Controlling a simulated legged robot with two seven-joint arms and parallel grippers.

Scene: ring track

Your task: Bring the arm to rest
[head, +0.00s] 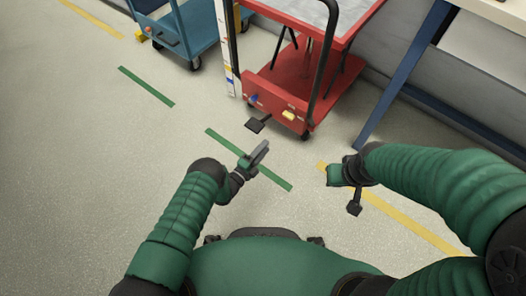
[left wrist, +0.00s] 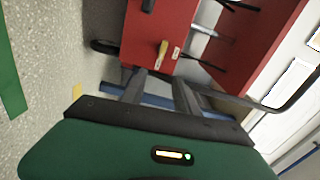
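My left arm reaches forward from the left in the head view. Its left gripper (head: 260,153) is over the floor near a green floor line. In the left wrist view the two dark fingers of the left gripper (left wrist: 160,84) stand apart with nothing between them. My right arm is bent in from the right, with the dark right gripper (head: 355,205) pointing down over the floor near a yellow line. Its fingers are too small to tell apart. I see no object in it.
A red cart (head: 280,98) stands ahead, with its red side also in the left wrist view (left wrist: 160,25). A blue cart (head: 188,35) is at the upper left. A table with a blue leg (head: 400,75) is at the right. The floor at left is clear.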

